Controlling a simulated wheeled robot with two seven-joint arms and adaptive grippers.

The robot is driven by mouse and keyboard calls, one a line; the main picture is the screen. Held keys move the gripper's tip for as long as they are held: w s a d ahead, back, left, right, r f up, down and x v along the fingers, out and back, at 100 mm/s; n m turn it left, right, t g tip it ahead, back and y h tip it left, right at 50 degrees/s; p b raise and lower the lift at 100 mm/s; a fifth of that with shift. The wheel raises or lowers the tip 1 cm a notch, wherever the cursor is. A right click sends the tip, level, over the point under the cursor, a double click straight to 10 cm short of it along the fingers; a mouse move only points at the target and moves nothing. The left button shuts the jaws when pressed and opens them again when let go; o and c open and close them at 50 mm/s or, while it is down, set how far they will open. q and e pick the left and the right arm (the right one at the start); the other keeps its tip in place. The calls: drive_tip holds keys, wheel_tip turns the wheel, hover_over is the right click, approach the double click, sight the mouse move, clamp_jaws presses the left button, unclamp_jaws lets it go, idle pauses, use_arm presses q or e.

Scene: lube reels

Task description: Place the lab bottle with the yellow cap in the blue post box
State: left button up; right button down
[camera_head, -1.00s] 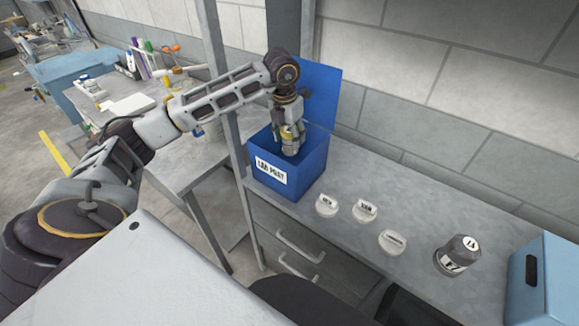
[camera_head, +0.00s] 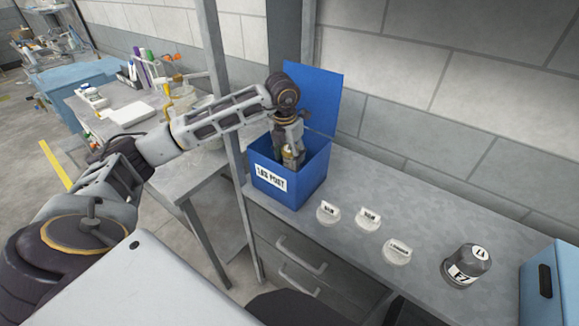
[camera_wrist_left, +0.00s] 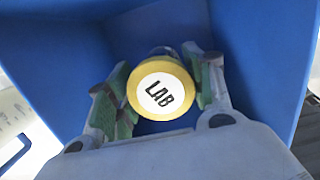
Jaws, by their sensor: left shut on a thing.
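The blue post box (camera_head: 286,188), labelled "LAB POST", stands on the grey counter with its lid up at the back. My left gripper (camera_head: 291,160) points down into its open top. In the left wrist view the gripper (camera_wrist_left: 163,88) is shut on the lab bottle (camera_wrist_left: 160,92), with green pads on both sides of the yellow cap marked "LAB". The blue walls surround the bottle there. The bottle's lower part and the box floor are hidden. My right gripper is not in view.
Several white labelled discs, one of them here (camera_head: 397,251), lie right of the box. A metal upright (camera_head: 226,100) rises left of the box. The counter behind the discs is clear.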

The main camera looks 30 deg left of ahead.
sight(290, 166)
use_arm(q)
drive_tip(key=shift+f, duration=0.15)
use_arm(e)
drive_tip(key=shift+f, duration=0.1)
